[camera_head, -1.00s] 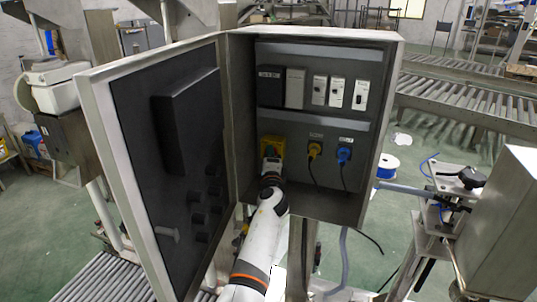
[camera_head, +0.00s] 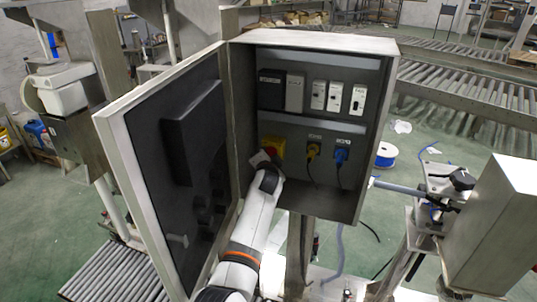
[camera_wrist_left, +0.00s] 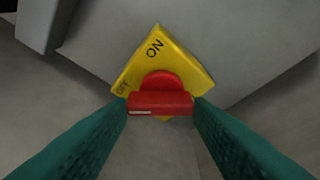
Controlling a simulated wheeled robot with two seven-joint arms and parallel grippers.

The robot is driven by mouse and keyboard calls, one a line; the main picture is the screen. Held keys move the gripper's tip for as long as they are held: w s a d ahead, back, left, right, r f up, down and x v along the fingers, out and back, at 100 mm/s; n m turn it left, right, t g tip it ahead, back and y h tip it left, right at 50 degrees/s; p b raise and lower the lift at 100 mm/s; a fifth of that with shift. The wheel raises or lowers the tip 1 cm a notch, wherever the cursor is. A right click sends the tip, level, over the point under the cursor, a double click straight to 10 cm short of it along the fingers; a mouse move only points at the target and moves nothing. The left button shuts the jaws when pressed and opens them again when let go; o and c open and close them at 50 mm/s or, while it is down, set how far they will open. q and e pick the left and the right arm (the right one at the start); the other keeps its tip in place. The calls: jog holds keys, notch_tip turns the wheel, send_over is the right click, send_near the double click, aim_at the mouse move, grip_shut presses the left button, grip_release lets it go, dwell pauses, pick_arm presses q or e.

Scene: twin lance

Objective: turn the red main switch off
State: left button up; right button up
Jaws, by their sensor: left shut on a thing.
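The red main switch (camera_wrist_left: 160,98) sits on a yellow plate (camera_wrist_left: 185,55) marked ON and OFF in the left wrist view. Its red handle lies level across that picture, while the plate looks tilted, with ON above and OFF at the left. My left gripper (camera_wrist_left: 161,106) has its two green fingers at the handle's two ends, shut on it. In the head view the yellow plate with a bit of red (camera_head: 272,145) shows at the cabinet's lower left, and my left gripper (camera_head: 263,160) is in front, partly covering it. My right gripper is not in view.
The open cabinet (camera_head: 318,45) has its door (camera_head: 170,130) swung out to the left, close beside my left arm. Yellow (camera_head: 313,150) and blue (camera_head: 341,156) plugs with cables sit right of the switch. Breakers line the row above. A metal fixture (camera_head: 450,185) stands at the right.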

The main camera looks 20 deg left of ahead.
pick_arm(q)
jog(key=shift+r+n, duration=0.15)
jog(key=shift+n, duration=0.25)
dwell(0.3)
jog(key=o, duration=1)
jog(key=shift+w+a, duration=0.1)
